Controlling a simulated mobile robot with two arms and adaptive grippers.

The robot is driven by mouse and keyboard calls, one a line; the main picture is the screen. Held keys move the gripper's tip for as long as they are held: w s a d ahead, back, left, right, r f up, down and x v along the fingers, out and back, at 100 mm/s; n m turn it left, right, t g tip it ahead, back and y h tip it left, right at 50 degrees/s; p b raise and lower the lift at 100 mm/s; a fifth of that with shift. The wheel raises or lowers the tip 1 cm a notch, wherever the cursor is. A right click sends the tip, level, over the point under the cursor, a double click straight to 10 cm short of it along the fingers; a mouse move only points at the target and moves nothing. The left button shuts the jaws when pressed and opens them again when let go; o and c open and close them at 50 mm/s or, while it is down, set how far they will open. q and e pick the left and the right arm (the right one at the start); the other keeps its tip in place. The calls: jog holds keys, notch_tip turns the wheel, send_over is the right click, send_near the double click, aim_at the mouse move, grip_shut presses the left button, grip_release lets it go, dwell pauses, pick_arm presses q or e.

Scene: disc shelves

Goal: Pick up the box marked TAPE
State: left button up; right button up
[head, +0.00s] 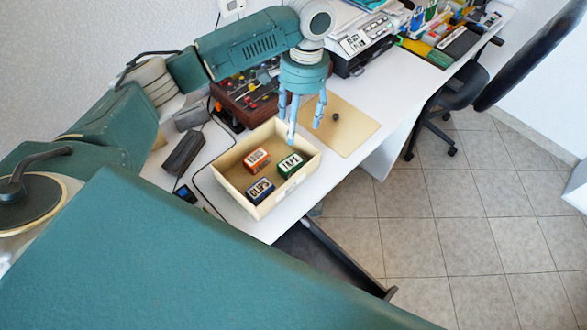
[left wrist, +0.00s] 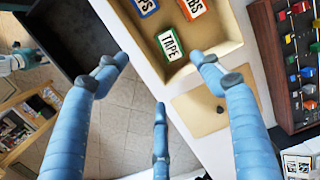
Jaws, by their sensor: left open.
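The TAPE box (head: 290,166) is green with a white label and lies in a shallow cream tray (head: 299,180), at the tray's right side. A blue box marked CLIPS (head: 259,190) and a red-orange box (head: 256,160) share the tray. In the left wrist view the TAPE box (left wrist: 179,44) shows beyond the fingers, nearest of the three boxes. My left gripper (head: 304,128) points down over the tray's far right edge, three blue fingers spread and empty, apart from the TAPE box. My right gripper is not in view.
A tan board (head: 350,131) with a dark knob lies beside the tray. A dark brown case (head: 240,100) with coloured pieces stands behind it. Black objects (head: 184,153) lie left of the tray. The desk's front edge is close to the tray; a chair (head: 455,95) stands beyond.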

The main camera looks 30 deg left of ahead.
pick_arm(q)
jog(key=b, duration=0.8)
send_near(293, 165)
jog(key=f, duration=0.5)
jog(key=shift+s+d+f+p, duration=0.1)
jog(key=shift+s+f+p, duration=0.05)
jog(key=shift+s+p, duration=0.15)
jog(key=f, duration=0.4)
jog(key=shift+s+a+f+p, duration=0.2)
jog(key=shift+s+p, duration=0.05)
jog(key=shift+p, duration=0.1)
jog(key=shift+f, duration=0.4)
jog(key=shift+c, duration=0.3)
jog(key=c, duration=0.9)
